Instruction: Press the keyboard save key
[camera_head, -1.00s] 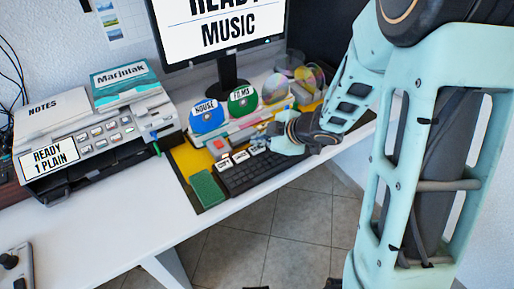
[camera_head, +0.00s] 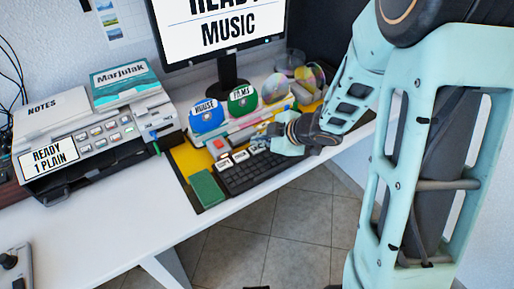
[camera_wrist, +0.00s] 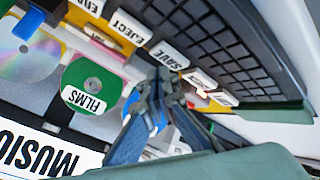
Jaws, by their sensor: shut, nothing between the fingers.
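The black keyboard (camera_head: 252,177) lies on the desk, with a row of white labelled keys along its far left edge. In the wrist view the white SAVE key (camera_wrist: 169,55) is in the upper middle, on the keyboard (camera_wrist: 232,48). My gripper (camera_wrist: 160,78) is shut and empty. Its fingertips appear just below the SAVE key in that view; I cannot tell whether they touch it. In the head view my gripper (camera_head: 272,132) is over the back of the keyboard, and its tips are partly hidden.
The EJECT key (camera_wrist: 122,26) is beside SAVE. The blue HOUSE disc (camera_head: 207,112) and green FILMS disc (camera_head: 242,99) stand behind the keyboard. A green block (camera_head: 207,189) lies at its left.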

